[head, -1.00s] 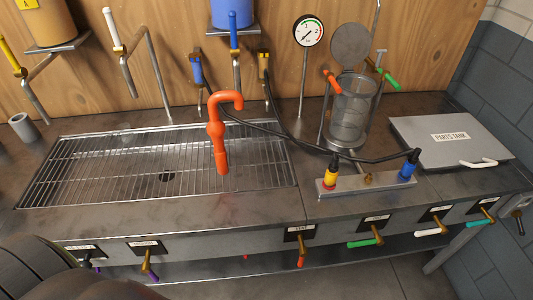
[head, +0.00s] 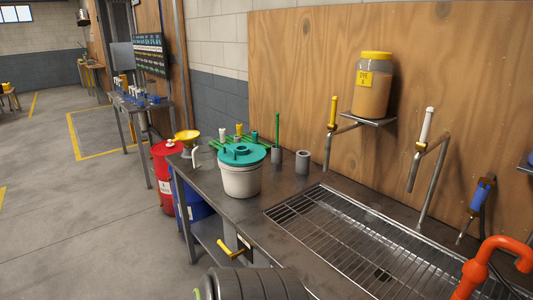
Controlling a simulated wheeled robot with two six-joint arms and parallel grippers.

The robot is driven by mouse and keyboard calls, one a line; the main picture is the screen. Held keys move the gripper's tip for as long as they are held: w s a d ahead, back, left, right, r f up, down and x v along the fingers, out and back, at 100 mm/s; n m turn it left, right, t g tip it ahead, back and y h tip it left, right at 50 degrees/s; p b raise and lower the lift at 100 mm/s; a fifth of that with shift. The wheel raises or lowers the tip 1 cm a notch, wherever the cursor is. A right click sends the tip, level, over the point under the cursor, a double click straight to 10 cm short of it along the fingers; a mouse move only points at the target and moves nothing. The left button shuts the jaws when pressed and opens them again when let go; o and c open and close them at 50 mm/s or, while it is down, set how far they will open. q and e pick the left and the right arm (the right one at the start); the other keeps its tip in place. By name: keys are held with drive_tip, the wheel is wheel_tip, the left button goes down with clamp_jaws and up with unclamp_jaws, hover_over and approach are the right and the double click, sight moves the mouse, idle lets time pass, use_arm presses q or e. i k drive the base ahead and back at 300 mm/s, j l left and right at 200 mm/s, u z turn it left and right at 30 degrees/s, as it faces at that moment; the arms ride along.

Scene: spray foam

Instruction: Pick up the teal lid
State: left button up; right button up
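The teal lid (head: 240,153) sits on top of a white bucket (head: 241,182) at the left part of the metal bench. The lid has raised teal fittings on its upper face and lies about level. Neither of my grippers shows in the head view, so their distance from the lid and their state cannot be seen. A dark ribbed part of my own body covers some of the bench's front edge at the bottom.
A yellow funnel (head: 187,136) is at the bench's left end. A wire grate (head: 345,235) lies to the right.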

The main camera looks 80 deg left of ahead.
sight(239, 154)
drive_tip(key=u, duration=2.75)
